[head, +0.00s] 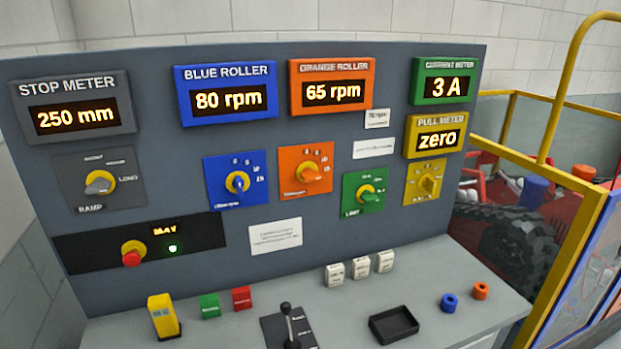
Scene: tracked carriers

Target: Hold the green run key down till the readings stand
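A green key (209,306) stands on the desk ledge, just left of a red key (242,298). Nothing touches the green key. The stop meter (76,117) reads 250 mm. The blue roller meter (228,98) reads 80 rpm and the orange roller meter (333,92) reads 65 rpm. The green current meter (447,84) reads 3 A. The yellow pull meter (436,139) reads zero. Neither of my grippers shows in the head view.
A yellow block (162,316) stands left of the keys. A black lever (288,325), black tray (393,324), several white keys (360,267) and blue and orange rings (449,302) share the ledge. A red knob (132,256) juts from the panel. A yellow-railed enclosure (560,190) stands right.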

